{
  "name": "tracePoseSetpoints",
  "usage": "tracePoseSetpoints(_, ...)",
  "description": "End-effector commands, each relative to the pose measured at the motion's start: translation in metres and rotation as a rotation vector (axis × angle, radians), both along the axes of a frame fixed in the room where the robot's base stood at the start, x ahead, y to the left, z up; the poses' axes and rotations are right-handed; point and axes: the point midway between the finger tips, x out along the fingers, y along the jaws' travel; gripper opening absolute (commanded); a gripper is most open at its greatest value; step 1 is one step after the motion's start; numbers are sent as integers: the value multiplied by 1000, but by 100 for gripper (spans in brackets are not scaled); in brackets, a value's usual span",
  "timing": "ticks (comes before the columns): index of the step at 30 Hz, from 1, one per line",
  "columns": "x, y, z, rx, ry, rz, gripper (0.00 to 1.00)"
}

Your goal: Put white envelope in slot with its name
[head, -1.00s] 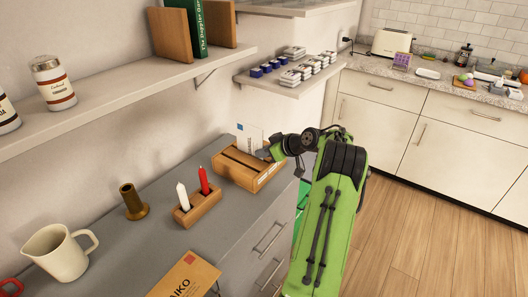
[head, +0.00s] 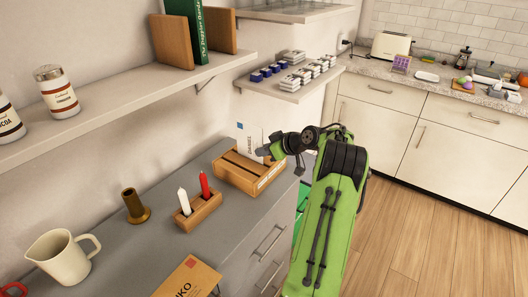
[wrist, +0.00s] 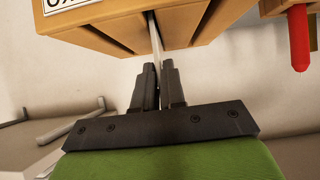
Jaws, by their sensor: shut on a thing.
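The white envelope (head: 248,134) stands upright at the wooden slotted rack (head: 222,178), its upper part above the rack and lettering on its face too small to read surely. My gripper (head: 266,152) is at the rack's right side, shut on the envelope. In the wrist view, the two fingertips (wrist: 158,72) pinch the envelope's thin edge (wrist: 155,38), which runs into a gap between the rack's wooden dividers (wrist: 185,22). White labels (head: 270,174) run along the rack's front; a partial one (wrist: 62,4) shows at the wrist view's top. The envelope's lower edge is hidden.
A candle holder with a white and a red candle (head: 205,186) stands just left of the rack. A brass holder (head: 134,205), a cream jug (head: 62,256) and an orange envelope (head: 188,277) are farther left and nearer. A shelf (head: 290,88) with small boxes hangs behind.

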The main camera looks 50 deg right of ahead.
Motion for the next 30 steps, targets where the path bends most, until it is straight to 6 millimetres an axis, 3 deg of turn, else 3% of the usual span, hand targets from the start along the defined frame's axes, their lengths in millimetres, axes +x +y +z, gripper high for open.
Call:
tracePoseSetpoints(15, 0, 0, 26, -1, -1, 1, 0)
tracePoseSetpoints(30, 0, 0, 25, 3, -1, -3, 0)
